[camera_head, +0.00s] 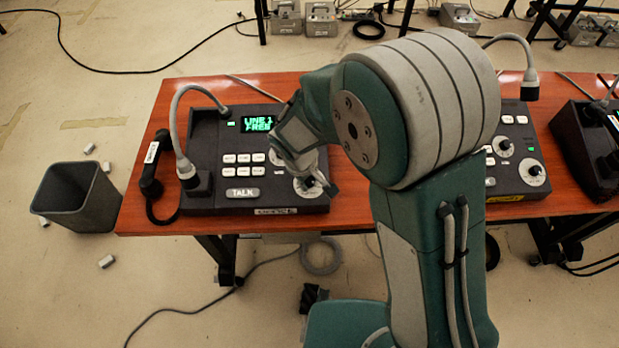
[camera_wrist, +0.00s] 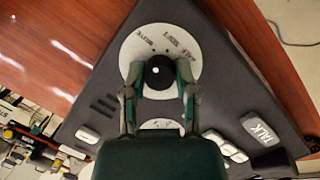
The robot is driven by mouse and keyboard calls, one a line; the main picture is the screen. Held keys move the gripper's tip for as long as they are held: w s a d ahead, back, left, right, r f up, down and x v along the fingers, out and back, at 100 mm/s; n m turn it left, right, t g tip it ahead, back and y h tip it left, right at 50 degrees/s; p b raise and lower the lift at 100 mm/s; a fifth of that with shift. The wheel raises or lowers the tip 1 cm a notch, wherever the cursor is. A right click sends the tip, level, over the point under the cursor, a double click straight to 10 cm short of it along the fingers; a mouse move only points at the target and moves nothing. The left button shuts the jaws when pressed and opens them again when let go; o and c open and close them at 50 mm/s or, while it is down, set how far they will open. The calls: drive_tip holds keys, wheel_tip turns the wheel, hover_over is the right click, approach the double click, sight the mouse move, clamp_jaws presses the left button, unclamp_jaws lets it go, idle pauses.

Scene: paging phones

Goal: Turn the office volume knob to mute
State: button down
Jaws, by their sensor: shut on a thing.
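The paging phone (camera_head: 200,192) on the left of the table is a dark console with a lit screen reading "LINE 1 FREE", white keys and a TALK button. Its round white volume dial (camera_head: 305,191) is at the lower right corner, partly hidden by my gripper (camera_head: 319,182). In the wrist view the black knob (camera_wrist: 159,71) sits in the middle of the white dial (camera_wrist: 134,50). My gripper (camera_wrist: 158,84) has one finger on each side of the knob and is shut on it. The dial's printed words are rotated and small; I cannot tell which setting the knob points at.
A second console (camera_head: 517,150) with similar dials stands to the right, partly behind my arm, and another dark unit (camera_head: 590,150) is at the far right. A grey bin (camera_head: 80,200) stands on the floor at left.

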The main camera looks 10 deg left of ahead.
drive_tip(key=shift+a+r, duration=0.1)
drive_tip(key=shift+a, duration=0.1)
idle(0.4)
drive_tip(key=shift+c, duration=1.9)
unclamp_jaws()
drive_tip(key=shift+a, duration=0.1)
drive_tip(key=shift+r, duration=0.35)
drive_tip(key=v, duration=1.1)
